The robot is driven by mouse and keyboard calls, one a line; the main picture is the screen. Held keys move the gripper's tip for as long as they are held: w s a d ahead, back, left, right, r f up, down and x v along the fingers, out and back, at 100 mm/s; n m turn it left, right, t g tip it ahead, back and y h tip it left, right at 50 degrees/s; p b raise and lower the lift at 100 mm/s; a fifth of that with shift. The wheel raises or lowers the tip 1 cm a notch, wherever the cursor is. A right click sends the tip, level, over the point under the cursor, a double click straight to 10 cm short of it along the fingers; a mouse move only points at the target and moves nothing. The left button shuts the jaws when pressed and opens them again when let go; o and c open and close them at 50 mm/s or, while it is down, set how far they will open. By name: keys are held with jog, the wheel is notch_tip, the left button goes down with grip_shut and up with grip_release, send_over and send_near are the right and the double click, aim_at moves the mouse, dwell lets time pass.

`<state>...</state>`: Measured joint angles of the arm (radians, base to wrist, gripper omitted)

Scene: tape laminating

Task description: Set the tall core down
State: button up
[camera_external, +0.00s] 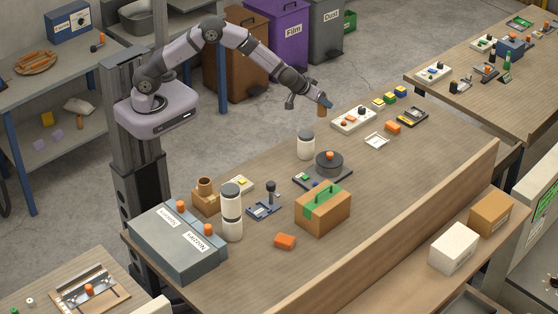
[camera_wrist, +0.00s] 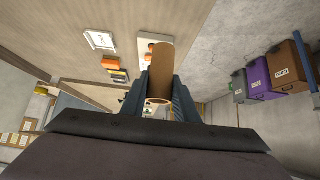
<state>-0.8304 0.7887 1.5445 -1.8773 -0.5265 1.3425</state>
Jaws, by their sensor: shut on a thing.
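My gripper (camera_external: 326,102) is shut on a brown cardboard core (camera_external: 321,111), a plain tube. In the external view the core hangs below the fingers, roughly upright, and appears held in the air near the table's back edge. A second, shorter brown tube (camera_external: 205,186) stands on a small brown block at the left of the wooden table (camera_external: 270,255).
A white panel with buttons (camera_external: 353,119) lies close to my gripper. A white cylinder (camera_external: 306,144), a dark round device (camera_external: 329,163), a taped carton (camera_external: 323,209) and a taller white canister (camera_external: 231,212) stand on the table.

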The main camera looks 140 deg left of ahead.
jog(key=shift+f+b, duration=0.3)
jog(key=shift+f, duration=4.7)
jog(key=shift+f, duration=0.15)
jog(key=o, duration=1)
jog(key=shift+r, duration=0.2)
jog(key=b+v, duration=0.1)
jog(key=v, duration=1.1)
